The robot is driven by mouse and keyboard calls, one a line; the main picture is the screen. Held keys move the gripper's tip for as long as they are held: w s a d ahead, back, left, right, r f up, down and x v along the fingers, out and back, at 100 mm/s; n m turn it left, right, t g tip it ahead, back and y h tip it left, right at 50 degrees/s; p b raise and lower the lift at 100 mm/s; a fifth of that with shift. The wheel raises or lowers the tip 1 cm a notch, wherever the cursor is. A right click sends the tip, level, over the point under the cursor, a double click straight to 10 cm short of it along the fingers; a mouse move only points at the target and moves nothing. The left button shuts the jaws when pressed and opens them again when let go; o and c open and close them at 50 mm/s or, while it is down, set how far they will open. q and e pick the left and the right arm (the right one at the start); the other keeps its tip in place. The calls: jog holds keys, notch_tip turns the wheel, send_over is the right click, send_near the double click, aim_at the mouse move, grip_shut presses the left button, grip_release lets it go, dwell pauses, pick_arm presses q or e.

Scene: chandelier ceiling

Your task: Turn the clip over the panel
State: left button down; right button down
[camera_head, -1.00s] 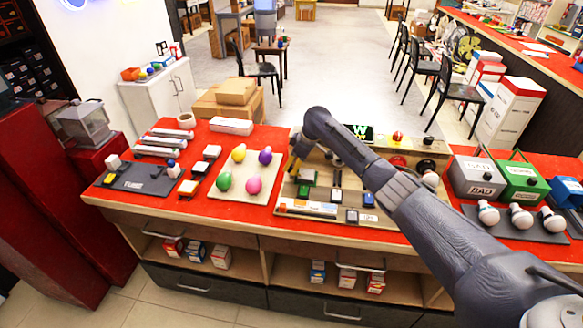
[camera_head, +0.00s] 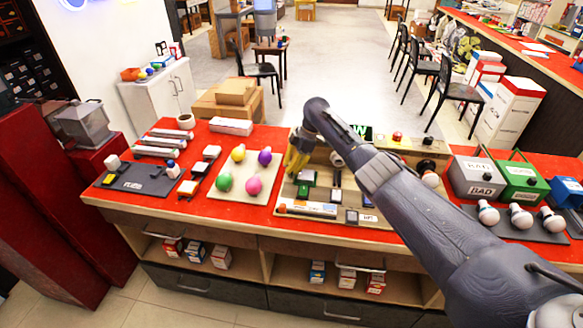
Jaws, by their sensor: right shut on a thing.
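The beige panel (camera_head: 280,209) lies on the red counter in the middle, with switches, a green block and other small parts on it. My right gripper (camera_head: 296,168) points down over the panel's left part, just behind the green block (camera_head: 306,178). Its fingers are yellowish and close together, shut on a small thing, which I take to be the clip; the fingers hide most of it. My left gripper is not in view.
A dark tray (camera_head: 135,184) sits far left.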

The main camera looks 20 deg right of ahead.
jog(key=shift+w+a+r, duration=0.1)
jog(key=shift+a+r, duration=0.1)
jog(key=shift+a, duration=0.15)
jog(key=c, duration=1.5)
grip_release()
jog(key=shift+a, duration=0.1)
jog(key=o, duration=0.3)
jog(key=shift+d+f, duration=0.15)
jog(key=shift+d, duration=0.1)
jog(key=shift+o, duration=0.2)
jog(key=v, duration=1.2)
